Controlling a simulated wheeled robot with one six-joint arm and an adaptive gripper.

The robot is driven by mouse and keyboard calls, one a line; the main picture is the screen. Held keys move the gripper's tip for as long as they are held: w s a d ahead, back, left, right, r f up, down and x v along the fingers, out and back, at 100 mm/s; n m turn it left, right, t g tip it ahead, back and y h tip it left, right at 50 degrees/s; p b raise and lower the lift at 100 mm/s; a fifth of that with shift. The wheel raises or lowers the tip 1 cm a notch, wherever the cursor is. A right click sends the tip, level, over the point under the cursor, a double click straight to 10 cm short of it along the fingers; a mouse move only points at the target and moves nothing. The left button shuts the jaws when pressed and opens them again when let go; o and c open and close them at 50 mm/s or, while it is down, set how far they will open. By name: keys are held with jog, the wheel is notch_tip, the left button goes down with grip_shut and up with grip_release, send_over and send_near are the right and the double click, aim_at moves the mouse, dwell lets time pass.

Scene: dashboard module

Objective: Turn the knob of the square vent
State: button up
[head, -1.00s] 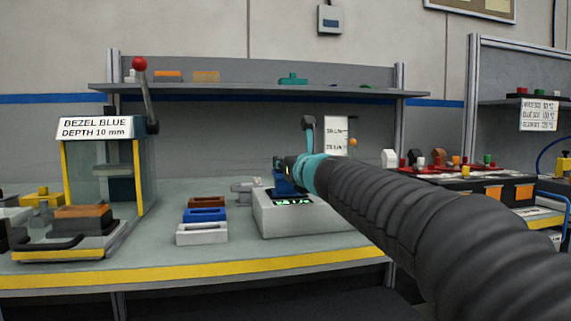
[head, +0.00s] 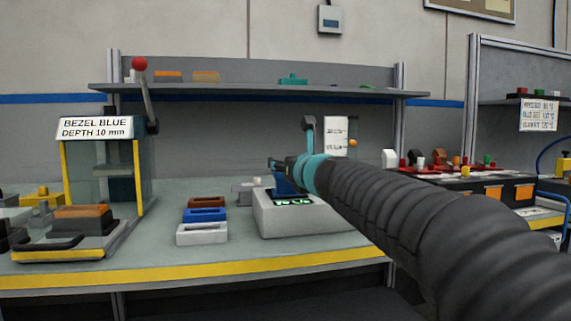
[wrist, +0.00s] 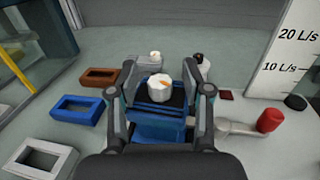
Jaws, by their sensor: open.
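The square vent is a blue block (wrist: 158,124) with dark slats, seen in the wrist view between my fingers. My gripper (wrist: 160,76) is open, one finger on each side of the knob, with gaps between. In the head view the blue vent (head: 287,187) sits on a grey test unit (head: 308,220) with a green readout, partly hidden by my gripper (head: 279,163). The knob cannot be made out there.
Brown (wrist: 98,78), blue (wrist: 78,108) and white (wrist: 40,158) frames lie left of the vent. A red-ended lever (wrist: 269,121) lies to the right, near a white flow scale (wrist: 298,55). A press with a red-ball lever (head: 139,63) stands at the left of the bench.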

jog(key=v, duration=1.2)
